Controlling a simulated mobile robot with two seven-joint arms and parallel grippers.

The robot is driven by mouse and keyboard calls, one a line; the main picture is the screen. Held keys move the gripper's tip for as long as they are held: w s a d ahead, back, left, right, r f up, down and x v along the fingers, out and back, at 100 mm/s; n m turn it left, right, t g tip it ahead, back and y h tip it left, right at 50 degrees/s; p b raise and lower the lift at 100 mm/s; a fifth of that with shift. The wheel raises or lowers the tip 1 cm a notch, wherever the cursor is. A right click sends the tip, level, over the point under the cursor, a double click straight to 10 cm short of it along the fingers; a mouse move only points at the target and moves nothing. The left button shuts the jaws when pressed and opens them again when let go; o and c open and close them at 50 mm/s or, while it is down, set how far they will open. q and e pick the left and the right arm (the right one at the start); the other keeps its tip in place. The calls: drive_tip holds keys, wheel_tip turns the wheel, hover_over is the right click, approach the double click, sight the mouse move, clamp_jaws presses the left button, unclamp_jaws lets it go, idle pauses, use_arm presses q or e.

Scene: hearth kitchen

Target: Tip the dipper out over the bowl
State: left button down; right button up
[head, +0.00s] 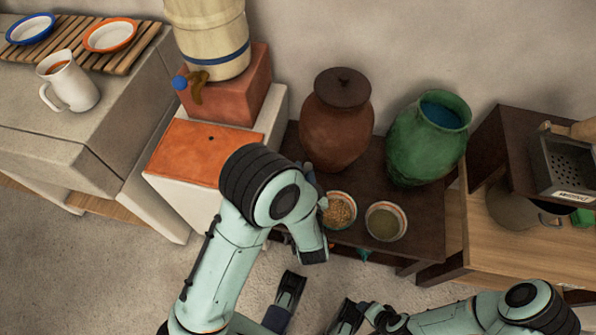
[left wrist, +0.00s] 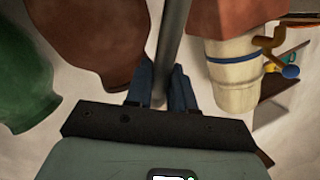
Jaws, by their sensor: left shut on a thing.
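A bowl of tan grain (head: 339,211) stands just right of my left arm. Beside it is a bowl with greenish contents (head: 386,222). My right gripper (head: 348,317) is low at the bottom edge; its jaws are unclear.
A brown lidded jar (head: 337,125) and an open green jar (head: 428,138) stand behind the bowls. Blue-rimmed (head: 31,28) and orange-rimmed (head: 110,35) dishes and a white jug (head: 70,82) are farther left. A grater (head: 563,160) is right.

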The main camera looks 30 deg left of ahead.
use_arm(q)
drive_tip(key=w+d+f+m+g+y+b, duration=0.1)
drive_tip(key=w+d+f+m, duration=0.3)
drive_tip(key=d+f+m, duration=0.1)
drive_tip(key=w+d+f+m+g+b, duration=0.1)
drive_tip(key=w+d+f+m, duration=0.4)
drive_tip(key=f, duration=0.3)
drive_tip(key=shift+f+m+g+y, duration=0.25)
drive_tip(key=shift+m+g+y, duration=0.05)
drive_tip(key=shift+m+y, duration=0.1)
use_arm(e)
drive_tip(key=shift+t+h, duration=0.3)
drive_tip(key=shift+t, duration=0.2)
drive_tip(key=shift+w+d+f, duration=0.4)
drive_tip(key=shift+w+f, duration=0.15)
drive_tip(key=shift+w, duration=0.25)
drive_tip(key=shift+w+d+f, duration=0.35)
drive_tip(key=shift+w+f, duration=0.2)
drive_tip(key=shift+w, duration=0.2)
idle(0.3)
use_arm(q)
drive_tip(key=shift+d, duration=0.1)
drive_tip(key=shift+d, duration=0.1)
idle(1.3)
